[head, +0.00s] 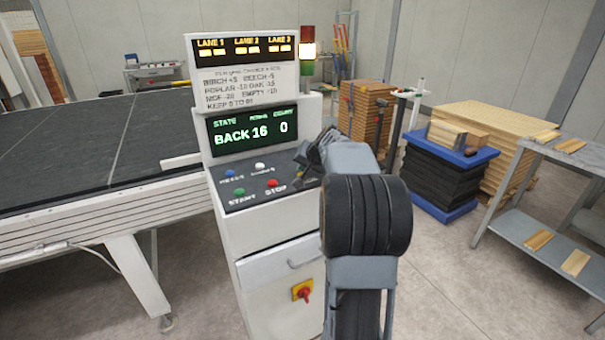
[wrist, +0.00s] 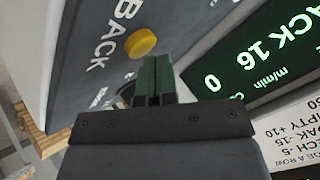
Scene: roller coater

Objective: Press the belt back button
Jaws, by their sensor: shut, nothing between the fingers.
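The belt back button is a round yellow button (wrist: 140,43) beside the word BACK on the dark panel, seen in the wrist view. My gripper (wrist: 155,62) is shut and empty. Its green fingertips lie just beside the yellow button in the picture; I cannot tell whether they touch the panel. In the head view my gripper (head: 304,158) is over the right end of the control panel (head: 240,174), and my arm hides most of that end. The green display (head: 252,131) reads BACK, 16 and 0.
The panel also carries a blue button (head: 230,173), a white button (head: 260,166), a green button (head: 239,191) and a red button (head: 272,183). A red rotary switch (head: 304,291) is on the cabinet front. The conveyor belt (head: 90,140) stands at left.

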